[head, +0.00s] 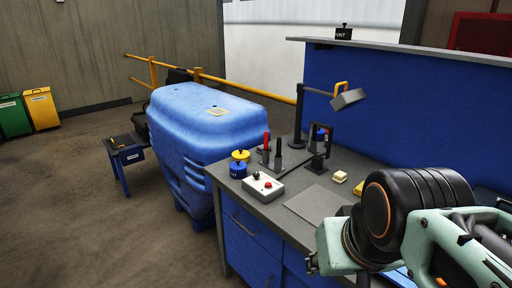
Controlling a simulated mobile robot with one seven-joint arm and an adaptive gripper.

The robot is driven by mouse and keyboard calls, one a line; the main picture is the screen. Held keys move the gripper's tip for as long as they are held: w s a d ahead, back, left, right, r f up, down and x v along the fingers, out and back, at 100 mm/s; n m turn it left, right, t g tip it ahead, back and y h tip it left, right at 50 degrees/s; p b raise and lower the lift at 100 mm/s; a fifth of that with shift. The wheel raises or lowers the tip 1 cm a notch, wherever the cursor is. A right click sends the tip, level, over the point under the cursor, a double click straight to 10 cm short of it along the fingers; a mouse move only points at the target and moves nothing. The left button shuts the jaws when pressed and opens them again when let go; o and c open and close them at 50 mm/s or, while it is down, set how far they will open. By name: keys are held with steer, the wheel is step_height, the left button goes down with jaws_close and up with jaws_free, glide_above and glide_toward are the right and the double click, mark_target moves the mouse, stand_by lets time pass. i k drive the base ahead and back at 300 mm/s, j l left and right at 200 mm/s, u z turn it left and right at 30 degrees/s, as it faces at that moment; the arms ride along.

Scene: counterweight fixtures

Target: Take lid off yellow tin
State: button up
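A small round yellow tin (240,155) with a dark knob on top stands near the left end of the grey workbench. A blue tin (237,170) of like shape stands just in front of it and hides its lower part. The yellow tin's lid appears to be on; the seam is too small to make out. My arm's pale green and black links fill the lower right, well apart from the tins. I cannot see my gripper's fingers in this view.
A white box with a red button (263,187) sits in front of the tins. Upright red-handled and black-handled tools (266,143) and a lamp (346,98) stand to their right. A large blue container (190,125) is behind left.

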mark_target(240, 154)
steer(key=z, duration=1.25)
steer(key=i+j+z, duration=0.1)
steer(key=j+z, duration=0.35)
steer(key=i+j, duration=0.1)
steer(key=j, duration=1.5)
steer(key=i+j, duration=0.15)
steer(key=j, duration=0.65)
steer(key=i+j, duration=0.1)
steer(key=j, duration=0.75)
